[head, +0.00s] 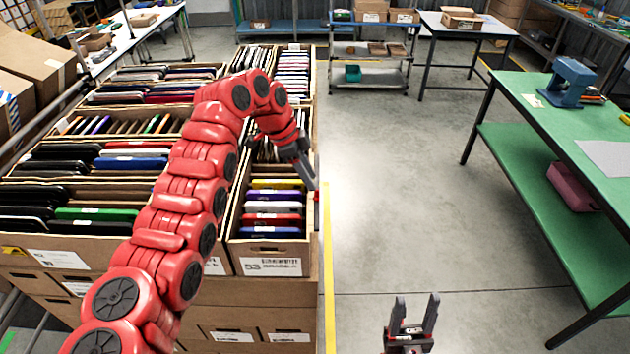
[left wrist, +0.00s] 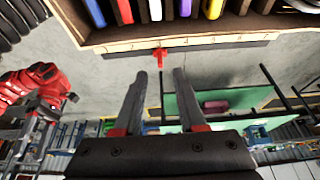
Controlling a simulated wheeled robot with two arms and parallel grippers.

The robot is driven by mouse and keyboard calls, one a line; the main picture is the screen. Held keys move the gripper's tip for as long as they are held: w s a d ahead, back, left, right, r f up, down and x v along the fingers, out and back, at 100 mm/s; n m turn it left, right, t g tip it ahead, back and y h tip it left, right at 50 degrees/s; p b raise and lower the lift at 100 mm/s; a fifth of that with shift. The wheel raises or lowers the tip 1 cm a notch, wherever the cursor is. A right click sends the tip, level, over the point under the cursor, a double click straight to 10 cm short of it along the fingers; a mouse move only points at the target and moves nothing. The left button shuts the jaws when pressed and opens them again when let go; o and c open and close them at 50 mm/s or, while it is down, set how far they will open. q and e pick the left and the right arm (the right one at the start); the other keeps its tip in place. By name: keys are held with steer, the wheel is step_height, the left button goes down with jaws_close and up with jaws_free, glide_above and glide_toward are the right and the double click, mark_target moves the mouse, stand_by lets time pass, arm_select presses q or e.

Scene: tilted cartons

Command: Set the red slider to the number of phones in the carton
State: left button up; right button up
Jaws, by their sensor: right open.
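The carton (head: 272,247) with a row of upright phones (head: 273,220) is at the front right of the stacked cartons in the head view. Its wall edge (left wrist: 112,46) crosses the top of the left wrist view, with several phones (left wrist: 185,8) behind it. The red slider (left wrist: 160,54) sits on that edge; a small red bit of it shows in the head view (head: 317,193). My left gripper (head: 308,175) is at the carton's right side. In the left wrist view its fingers (left wrist: 161,74) are open and empty, either side of the slider's line, apart from it. My right gripper (head: 414,305) is open and empty over the floor.
More cartons of phones and tablets (head: 100,150) fill the left. A green workbench (head: 560,120) with a blue device (head: 570,82) stands at right. A shelf cart (head: 370,60) is at the back. The floor between (head: 400,180) is clear.

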mark_target(317, 194)
arm_select(q)
steer(key=p+x, duration=0.1)
steer(key=x, duration=0.3)
jaws_close()
stand_by(1.4)
